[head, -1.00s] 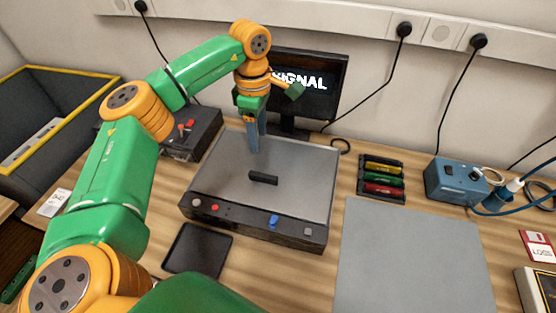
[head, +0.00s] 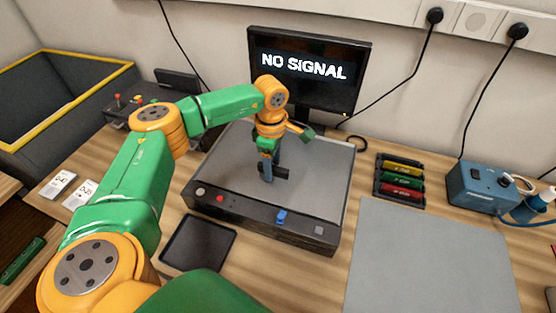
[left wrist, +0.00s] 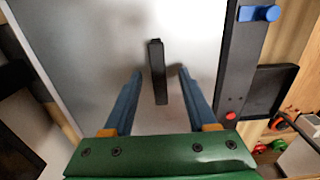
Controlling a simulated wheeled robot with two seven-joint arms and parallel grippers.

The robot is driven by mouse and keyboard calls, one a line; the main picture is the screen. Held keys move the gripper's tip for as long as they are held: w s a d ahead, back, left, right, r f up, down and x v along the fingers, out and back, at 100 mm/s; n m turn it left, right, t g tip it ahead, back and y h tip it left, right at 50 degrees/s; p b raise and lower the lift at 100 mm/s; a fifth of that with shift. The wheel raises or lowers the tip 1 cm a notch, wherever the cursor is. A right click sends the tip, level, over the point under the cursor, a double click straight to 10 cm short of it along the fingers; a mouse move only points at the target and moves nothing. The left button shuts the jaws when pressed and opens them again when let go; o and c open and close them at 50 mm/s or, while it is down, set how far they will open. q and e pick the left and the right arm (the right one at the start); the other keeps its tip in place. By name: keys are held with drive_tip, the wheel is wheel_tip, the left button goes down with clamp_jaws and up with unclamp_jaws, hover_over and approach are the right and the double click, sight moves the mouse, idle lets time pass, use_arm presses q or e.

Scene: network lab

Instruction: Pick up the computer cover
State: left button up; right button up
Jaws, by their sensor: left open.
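The computer cover (head: 225,165) is a flat grey panel on top of the black computer case on the table. A black bar handle (head: 281,173) stands up from the cover's middle. My left gripper (head: 267,174) points down at the handle and partly hides it. In the left wrist view, the handle (left wrist: 158,60) lies between the two blue fingers of my open left gripper (left wrist: 160,73), with a gap on each side. The grey cover (left wrist: 95,50) lies behind them. My right gripper is not in view.
The case front (head: 255,220) has several buttons and a blue switch. A black tray (head: 198,243) lies in front. A monitor (head: 310,70) stands behind. A rack of coloured modules (head: 400,180) and a blue box (head: 482,187) are to the right. A grey mat (head: 430,255) is bare.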

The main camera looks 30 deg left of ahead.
use_arm(q)
drive_tip(key=shift+w, duration=0.1)
clamp_jaws()
idle(1.3)
